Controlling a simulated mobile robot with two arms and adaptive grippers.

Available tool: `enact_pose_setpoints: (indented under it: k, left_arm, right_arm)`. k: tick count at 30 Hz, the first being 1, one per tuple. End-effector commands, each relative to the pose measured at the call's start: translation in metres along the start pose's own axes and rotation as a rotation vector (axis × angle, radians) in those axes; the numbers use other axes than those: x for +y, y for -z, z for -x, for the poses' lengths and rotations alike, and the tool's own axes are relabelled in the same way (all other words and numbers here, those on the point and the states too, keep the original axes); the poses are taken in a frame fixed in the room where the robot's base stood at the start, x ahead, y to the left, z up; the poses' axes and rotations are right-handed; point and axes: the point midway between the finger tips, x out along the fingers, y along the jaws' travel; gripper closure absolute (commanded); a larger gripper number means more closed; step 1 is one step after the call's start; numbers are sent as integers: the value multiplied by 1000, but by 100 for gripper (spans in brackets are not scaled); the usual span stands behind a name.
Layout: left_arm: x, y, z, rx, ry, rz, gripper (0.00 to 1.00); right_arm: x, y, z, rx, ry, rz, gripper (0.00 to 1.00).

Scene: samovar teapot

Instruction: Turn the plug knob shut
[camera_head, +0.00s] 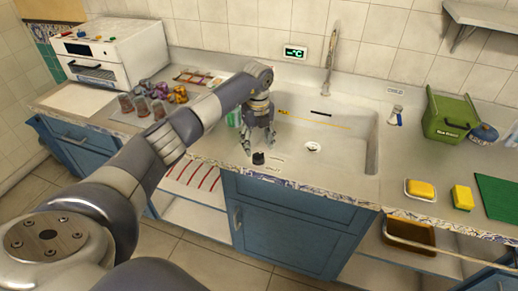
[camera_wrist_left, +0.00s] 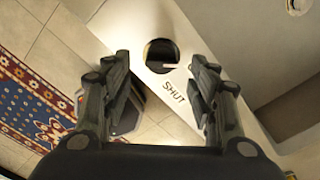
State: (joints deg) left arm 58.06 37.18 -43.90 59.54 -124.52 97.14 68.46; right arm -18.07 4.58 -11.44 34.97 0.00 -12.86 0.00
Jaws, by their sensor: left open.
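The plug knob (camera_head: 258,158) is a small black round knob on the sink's front ledge, with a printed label beside it. In the left wrist view the knob (camera_wrist_left: 161,50) has a pale pointer mark on its right side, and the word SHUT (camera_wrist_left: 175,92) is printed below it. My left gripper (camera_head: 259,147) is open, pointing down just behind the knob in the head view. In the wrist view its fingers (camera_wrist_left: 162,67) are apart, with the knob showing between and beyond the tips. I cannot tell any contact. My right gripper is out of view.
The sink basin (camera_head: 350,135) with its drain (camera_head: 312,147) lies beyond the ledge. A faucet (camera_head: 331,60) stands behind it. Glasses (camera_head: 142,106) are left on the counter; a green bin (camera_head: 448,118) and yellow sponges (camera_head: 420,189) are right. In the wrist view a patterned rug (camera_wrist_left: 35,100) lies below.

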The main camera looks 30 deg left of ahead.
Motion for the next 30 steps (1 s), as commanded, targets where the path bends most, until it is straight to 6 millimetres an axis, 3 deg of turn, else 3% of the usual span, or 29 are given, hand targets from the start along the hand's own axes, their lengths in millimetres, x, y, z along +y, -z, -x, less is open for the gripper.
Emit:
enact_pose_setpoints:
  k: [7, 11, 18, 19, 24, 25, 30]
  left_arm:
    - [0, 1, -34, 3, 1, -1, 46]
    - [-1, 1, -40, 1, 3, -2, 46]
    - [-1, 0, -41, 1, 3, -2, 46]
    - [-1, 0, -41, 1, 3, -2, 49]
    - [-1, 1, -41, 1, 2, -2, 87]
    - [-1, 1, -41, 1, 2, -2, 91]
    - [-1, 1, -41, 1, 2, -4, 91]
  right_arm:
    - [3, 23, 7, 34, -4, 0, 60]
    - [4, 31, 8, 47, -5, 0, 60]
    - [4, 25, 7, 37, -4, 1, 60]
    - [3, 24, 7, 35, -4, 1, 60]
    - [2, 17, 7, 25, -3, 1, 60]
    - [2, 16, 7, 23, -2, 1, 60]
    - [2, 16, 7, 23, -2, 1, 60]
